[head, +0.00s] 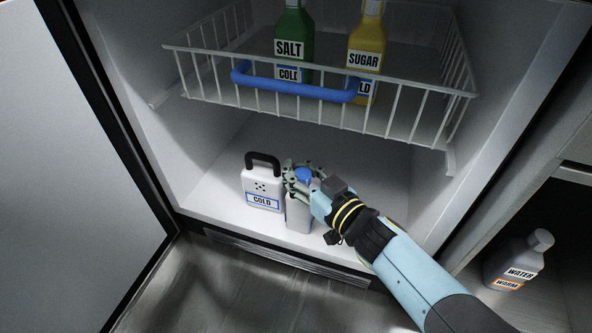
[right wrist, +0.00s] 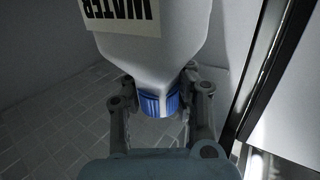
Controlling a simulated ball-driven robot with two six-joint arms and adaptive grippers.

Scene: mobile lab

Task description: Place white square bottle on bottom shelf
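The white square bottle (head: 298,215) with a blue cap is upright on the bottom shelf (head: 210,207) of the open fridge, near its front edge. Its base appears to meet the shelf. In the right wrist view the bottle (right wrist: 155,50) shows a WATER label, cut off by the frame edge, and its blue cap (right wrist: 158,103). My right gripper (head: 302,172) has its fingers on both sides of the bottle's neck, appearing closed against it. The gripper also shows in the right wrist view (right wrist: 160,92). My left gripper is not in view.
A white container (head: 262,189) with a black handle and COLD label stands just left of the bottle. A wire basket (head: 420,115) above holds a green SALT bottle (head: 292,30) and yellow SUGAR bottle (head: 367,35). A WATER WARM bottle (head: 516,258) stands outside, right. The shelf's right side is clear.

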